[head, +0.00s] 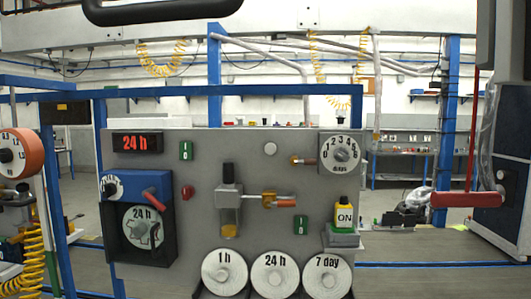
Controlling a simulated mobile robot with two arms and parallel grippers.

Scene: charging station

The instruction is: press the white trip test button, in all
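A small round white button (270,148) sits on the upper middle of an upright grey panel (215,150). It is plain and unlabelled, and nothing covers it. I take it to be the trip test button. I cannot tell whether it is pressed in. Neither my left nor my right gripper shows in the head view.
Near the button are a numbered dial (341,154), a red button (187,192), a valve with an orange handle (278,202) and a yellow ON block (344,214). A red lever (467,199) juts in at right. An orange dial (14,153) stands at left.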

